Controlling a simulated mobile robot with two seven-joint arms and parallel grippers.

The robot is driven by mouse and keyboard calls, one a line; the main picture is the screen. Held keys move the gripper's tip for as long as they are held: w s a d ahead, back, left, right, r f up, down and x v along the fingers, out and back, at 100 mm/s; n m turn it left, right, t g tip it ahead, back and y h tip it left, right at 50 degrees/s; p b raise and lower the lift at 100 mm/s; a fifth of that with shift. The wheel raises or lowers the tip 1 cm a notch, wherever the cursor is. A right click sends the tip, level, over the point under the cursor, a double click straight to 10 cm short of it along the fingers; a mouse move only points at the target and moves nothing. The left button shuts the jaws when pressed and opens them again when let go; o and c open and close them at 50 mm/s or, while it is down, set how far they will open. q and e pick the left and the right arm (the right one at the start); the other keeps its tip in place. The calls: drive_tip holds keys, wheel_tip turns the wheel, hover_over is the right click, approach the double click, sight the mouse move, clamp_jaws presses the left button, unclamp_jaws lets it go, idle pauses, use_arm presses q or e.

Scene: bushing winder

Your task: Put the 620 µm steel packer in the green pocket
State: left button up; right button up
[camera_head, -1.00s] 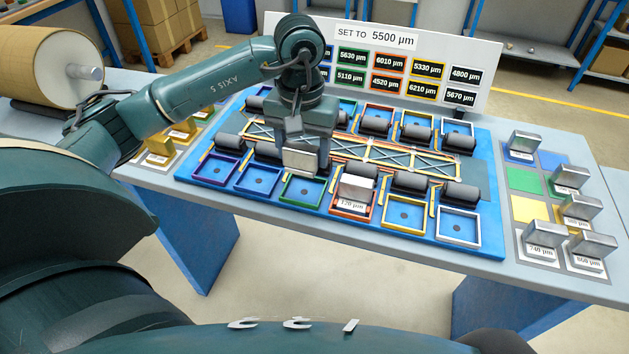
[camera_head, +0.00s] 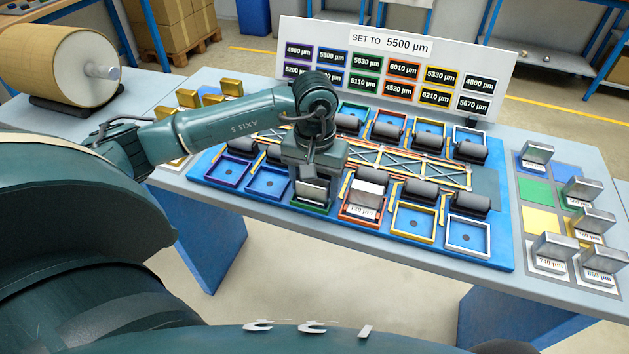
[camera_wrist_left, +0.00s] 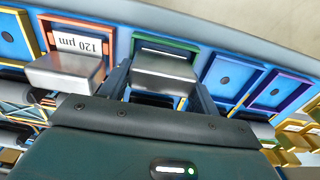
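My left gripper (camera_head: 312,192) is shut on a steel packer (camera_head: 313,186), a silvery block, at the green pocket (camera_head: 300,209) in the front row. The packer also shows between the fingers in the left wrist view (camera_wrist_left: 165,72), with the green rim (camera_wrist_left: 166,40) just beyond it. Its size label cannot be read. The packer is low over or inside the pocket; whether it touches the floor is hidden. My right gripper is not in view.
The orange pocket to the right holds a 120 µm packer (camera_head: 364,199). Yellow (camera_head: 411,249) and white (camera_head: 466,250) pockets are empty. Dark rollers (camera_head: 418,192) stand close behind. More steel packers (camera_head: 551,247) stand on the right; brass blocks (camera_head: 189,97) at back left. A sign (camera_head: 395,70) stands behind.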

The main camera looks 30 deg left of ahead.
use_arm(q)
drive_tip(key=o, duration=0.3)
drive_tip(key=shift+o, duration=0.2)
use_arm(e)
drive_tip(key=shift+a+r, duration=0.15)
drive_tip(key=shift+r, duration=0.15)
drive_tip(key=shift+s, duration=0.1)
use_arm(q)
drive_tip(key=shift+r, duration=0.45)
wheel_tip(320, 180, up, 12)
drive_tip(key=b, duration=0.1)
drive_tip(key=shift+f, duration=0.25)
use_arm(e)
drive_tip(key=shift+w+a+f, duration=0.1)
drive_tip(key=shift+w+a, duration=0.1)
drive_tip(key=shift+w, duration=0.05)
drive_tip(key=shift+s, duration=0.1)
